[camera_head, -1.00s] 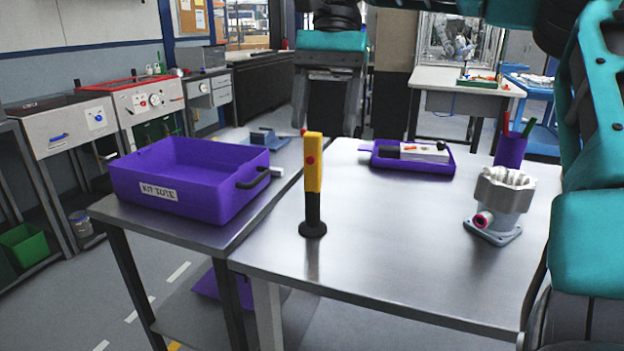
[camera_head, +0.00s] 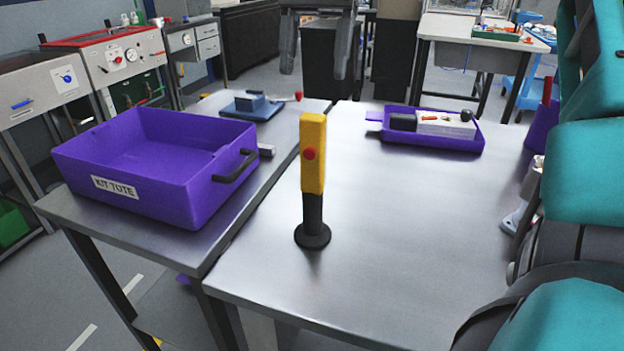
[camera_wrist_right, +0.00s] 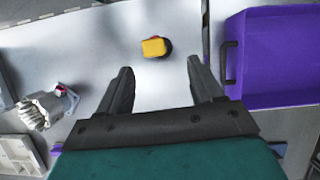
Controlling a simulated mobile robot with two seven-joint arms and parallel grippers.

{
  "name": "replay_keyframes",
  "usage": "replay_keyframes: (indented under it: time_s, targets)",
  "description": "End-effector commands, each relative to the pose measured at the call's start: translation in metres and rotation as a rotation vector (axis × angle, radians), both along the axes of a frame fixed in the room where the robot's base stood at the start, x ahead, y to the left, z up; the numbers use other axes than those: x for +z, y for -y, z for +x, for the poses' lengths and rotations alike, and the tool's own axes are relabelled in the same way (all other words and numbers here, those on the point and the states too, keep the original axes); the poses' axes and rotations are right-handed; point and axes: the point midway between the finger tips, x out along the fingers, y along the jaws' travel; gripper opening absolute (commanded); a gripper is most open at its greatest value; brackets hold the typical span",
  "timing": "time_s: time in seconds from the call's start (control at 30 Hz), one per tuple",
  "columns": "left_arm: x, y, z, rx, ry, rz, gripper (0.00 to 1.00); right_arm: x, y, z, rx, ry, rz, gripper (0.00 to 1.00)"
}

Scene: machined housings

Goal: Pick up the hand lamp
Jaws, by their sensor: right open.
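The hand lamp (camera_head: 313,155) stands upright on the metal table, with a yellow upper body, a red button and a black handle ending in a round black base. In the right wrist view the lamp (camera_wrist_right: 155,47) shows from above, its yellow top beyond my fingertips and roughly between their lines. My right gripper (camera_wrist_right: 158,78) is open and empty, apart from the lamp. In the head view my right gripper (camera_head: 318,68) shows at the top, fingers pointing down, behind the lamp. My left gripper is not in view.
A purple kit tote (camera_head: 140,205) stands on the side table left of the lamp. A purple tray (camera_head: 462,145) with small items lies at the back right. A grey metal housing (camera_wrist_right: 45,108) shows in the wrist view. The table around the lamp is clear.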

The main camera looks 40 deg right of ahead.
Motion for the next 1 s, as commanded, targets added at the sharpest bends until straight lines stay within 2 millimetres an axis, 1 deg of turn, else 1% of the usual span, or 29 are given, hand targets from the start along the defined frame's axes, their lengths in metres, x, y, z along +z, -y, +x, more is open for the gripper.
replay_keyframes:
  time_s: [0.03,0.1,0.3,0.57,0.7,0.8,0.9,1.0]
  targets:
    - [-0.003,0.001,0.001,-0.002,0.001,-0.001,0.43,-0.01,-0.002,-0.002,0.002,-0.002,0.0,0.66]
    - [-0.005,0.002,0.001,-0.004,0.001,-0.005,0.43,-0.023,-0.007,-0.005,0.002,-0.002,0.001,0.66]
    - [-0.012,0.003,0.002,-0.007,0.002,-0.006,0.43,-0.055,-0.018,-0.012,0.002,-0.003,0.002,0.66]
    - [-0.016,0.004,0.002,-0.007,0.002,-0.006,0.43,-0.074,-0.023,-0.017,0.0,-0.001,0.001,0.66]
    - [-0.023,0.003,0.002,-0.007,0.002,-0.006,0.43,-0.095,-0.025,-0.025,0.001,-0.001,0.003,0.66]
    - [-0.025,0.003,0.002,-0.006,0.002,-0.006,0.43,-0.108,-0.029,-0.028,0.001,-0.001,0.002,0.66]
    - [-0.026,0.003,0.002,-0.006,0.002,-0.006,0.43,-0.114,-0.031,-0.029,0.0,-0.001,0.002,0.66]
    - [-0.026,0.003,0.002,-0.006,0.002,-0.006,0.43,-0.115,-0.032,-0.029,0.0,0.0,0.001,0.66]
